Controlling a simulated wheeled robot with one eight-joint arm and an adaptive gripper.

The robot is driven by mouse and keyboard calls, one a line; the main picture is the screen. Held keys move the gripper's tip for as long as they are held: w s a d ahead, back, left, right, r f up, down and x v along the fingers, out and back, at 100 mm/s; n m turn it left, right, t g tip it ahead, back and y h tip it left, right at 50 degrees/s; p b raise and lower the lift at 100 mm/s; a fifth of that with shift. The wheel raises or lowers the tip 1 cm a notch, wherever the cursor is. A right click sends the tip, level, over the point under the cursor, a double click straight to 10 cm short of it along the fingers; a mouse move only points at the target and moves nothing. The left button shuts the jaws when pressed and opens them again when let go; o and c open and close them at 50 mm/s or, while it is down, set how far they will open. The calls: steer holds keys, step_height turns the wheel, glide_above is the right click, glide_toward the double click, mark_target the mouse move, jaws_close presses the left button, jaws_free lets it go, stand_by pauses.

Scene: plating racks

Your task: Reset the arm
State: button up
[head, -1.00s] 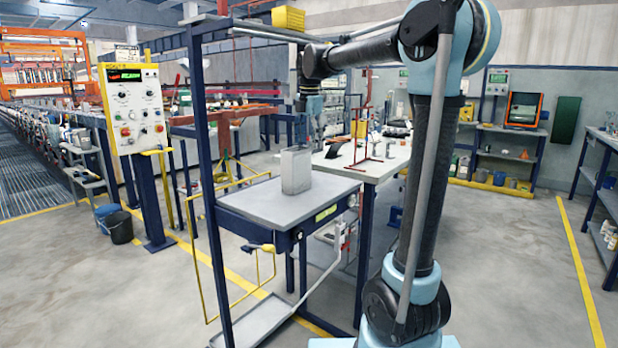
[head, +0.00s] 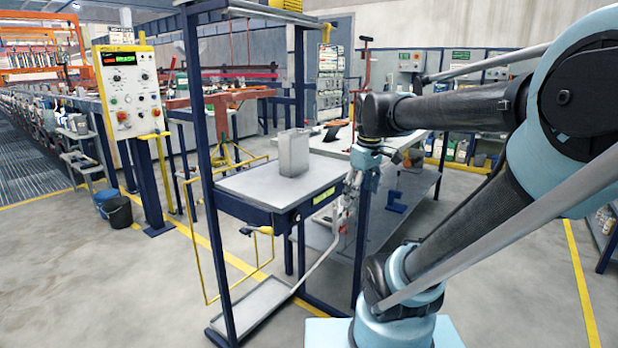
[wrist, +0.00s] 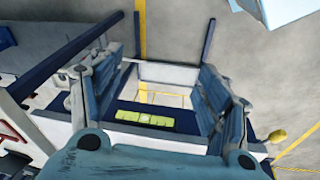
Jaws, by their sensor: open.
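My arm (head: 450,225) leans to the right, with its elbow at the right edge of the head view and its forearm reaching back left. My gripper (head: 349,196) hangs downward just right of the grey table, seen small in the head view. In the wrist view my gripper (wrist: 160,78) has its two fingers spread wide apart, with nothing held between them. Beyond the fingers lies a dark blue frame edge with a yellow-green label (wrist: 146,117). I cannot tell the gap between gripper and frame.
A grey metal box (head: 293,153) stands upright on the grey table (head: 235,185) in a blue frame. A blue post (head: 361,245) stands below my gripper. A white workbench (head: 335,143) is behind. A control panel (head: 130,90) stands left. The floor at front left is clear.

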steer(key=s+d+f+m, duration=0.3)
steer(key=s+f+m, duration=0.5)
steer(key=s+f, duration=0.3)
step_height(320, 180, down, 3)
steer(key=shift+s+r, duration=0.1)
steer(key=shift+s, duration=0.15)
